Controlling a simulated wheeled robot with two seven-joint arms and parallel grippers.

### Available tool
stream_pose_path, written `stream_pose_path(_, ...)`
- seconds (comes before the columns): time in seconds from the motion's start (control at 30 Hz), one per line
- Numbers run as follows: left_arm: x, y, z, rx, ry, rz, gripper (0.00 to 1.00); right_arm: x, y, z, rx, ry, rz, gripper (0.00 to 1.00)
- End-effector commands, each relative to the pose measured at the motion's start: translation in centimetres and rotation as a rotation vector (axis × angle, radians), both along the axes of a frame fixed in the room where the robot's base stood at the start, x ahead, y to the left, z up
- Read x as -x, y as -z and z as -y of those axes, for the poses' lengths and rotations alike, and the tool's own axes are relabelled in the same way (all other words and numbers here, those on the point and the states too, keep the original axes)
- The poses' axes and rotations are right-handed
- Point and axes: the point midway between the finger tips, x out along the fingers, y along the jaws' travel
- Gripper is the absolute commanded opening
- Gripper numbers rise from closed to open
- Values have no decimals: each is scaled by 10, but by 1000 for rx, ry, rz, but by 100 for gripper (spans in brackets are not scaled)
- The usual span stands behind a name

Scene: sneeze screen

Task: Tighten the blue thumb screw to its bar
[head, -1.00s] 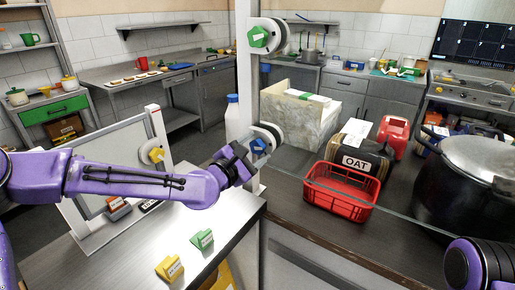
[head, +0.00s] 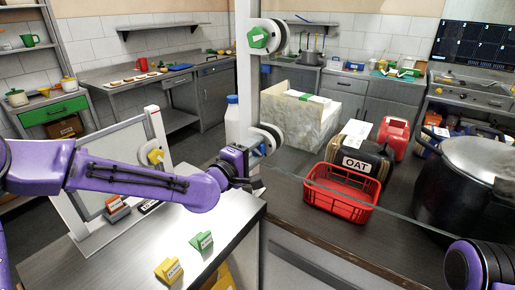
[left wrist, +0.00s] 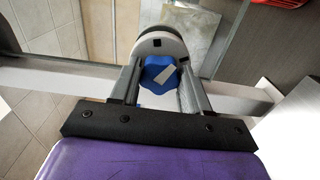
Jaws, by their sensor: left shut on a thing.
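The blue thumb screw (left wrist: 157,80) sits against a round white and dark disc (left wrist: 160,43) on its bar (left wrist: 240,97). A pale strip on the knob is tilted. My left gripper (left wrist: 160,85) has one finger on each side of the knob and is shut on it. In the head view the left gripper (head: 249,160) is at the lower disc (head: 268,136) of the upright bar (head: 246,85), and the blue screw is mostly hidden. Whether the screw is flush with the bar is unclear. My right arm (head: 483,266) shows at the lower right; its gripper is out of view.
A green knob (head: 258,37) is higher on the same bar and a yellow one (head: 156,156) is on a left post. Green (head: 202,242) and yellow (head: 169,270) labelled blocks lie on the near counter. A red basket (head: 341,196) and large pot (head: 465,180) stand right.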

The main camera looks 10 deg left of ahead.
Motion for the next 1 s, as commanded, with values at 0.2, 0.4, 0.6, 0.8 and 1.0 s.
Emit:
stream_pose_path(0.2, 0, 0, 0, -438, 0, 160, 66, 0, 0, 0, 0, 0, 0, 43)
stream_pose_path(0.4, 0, 1, 0, -432, 0, 158, 66, 0, 0, 0, 0, 0, 0, 43)
stream_pose_path(0.6, 9, 0, -4, -430, -1, 157, 66, 0, -1, 0, 0, 0, 0, 43)
stream_pose_path(0.8, 27, 0, -10, -429, 0, 157, 66, 0, -3, 0, 0, 0, 0, 43)
stream_pose_path(1.0, 45, -1, -17, -428, -1, 157, 66, 0, -5, 0, 0, 0, 0, 43)
